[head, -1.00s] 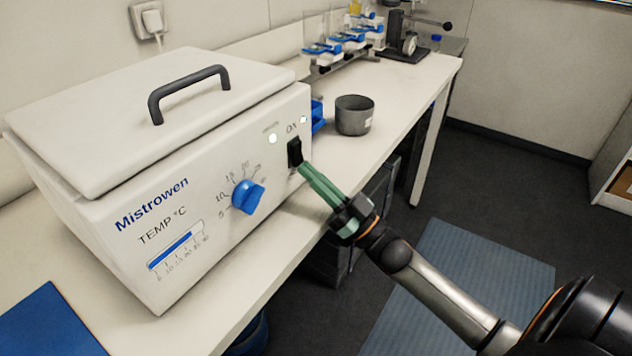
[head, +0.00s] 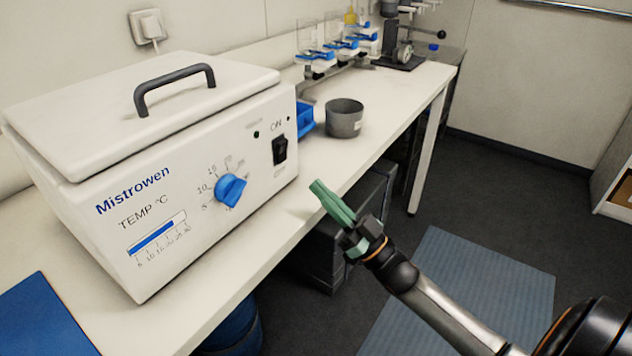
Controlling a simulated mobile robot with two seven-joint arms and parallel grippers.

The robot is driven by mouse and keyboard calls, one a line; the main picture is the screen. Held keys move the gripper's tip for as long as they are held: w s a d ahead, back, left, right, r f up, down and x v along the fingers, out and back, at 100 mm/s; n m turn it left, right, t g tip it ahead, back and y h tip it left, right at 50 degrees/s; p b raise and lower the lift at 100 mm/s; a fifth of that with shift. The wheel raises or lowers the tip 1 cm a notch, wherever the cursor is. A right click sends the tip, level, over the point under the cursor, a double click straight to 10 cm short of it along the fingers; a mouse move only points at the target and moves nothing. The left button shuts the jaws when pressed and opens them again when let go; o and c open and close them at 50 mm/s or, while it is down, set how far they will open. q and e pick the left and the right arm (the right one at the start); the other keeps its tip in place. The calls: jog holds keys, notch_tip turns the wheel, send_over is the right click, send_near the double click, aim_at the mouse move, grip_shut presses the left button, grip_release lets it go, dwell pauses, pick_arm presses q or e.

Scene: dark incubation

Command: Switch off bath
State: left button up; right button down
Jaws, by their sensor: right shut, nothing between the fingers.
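The bath (head: 150,200) is a white box with a closed lid and a dark handle, on the bench at the left. Its front carries a blue temperature knob (head: 230,187) and a black rocker switch (head: 280,150) below the word ON. Two small indicator lights near the switch are dark. My right gripper (head: 318,188) has green fingers, is shut and empty, and is apart from the switch, to its lower right, by the bench's front edge. My left gripper is not in view.
A grey pot (head: 344,118) and a blue container (head: 305,118) stand on the white bench (head: 390,105) beyond the bath. Glassware with blue clamps (head: 340,42) is at the back. A blue mat (head: 42,318) lies front left. Floor is open at the right.

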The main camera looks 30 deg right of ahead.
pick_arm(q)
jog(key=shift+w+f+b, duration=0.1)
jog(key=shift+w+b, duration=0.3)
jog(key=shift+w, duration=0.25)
pick_arm(e)
jog(key=w+f+v, duration=0.1)
jog(key=v, duration=0.5)
jog(key=shift+s+f, duration=0.35)
jog(key=shift+f, duration=0.1)
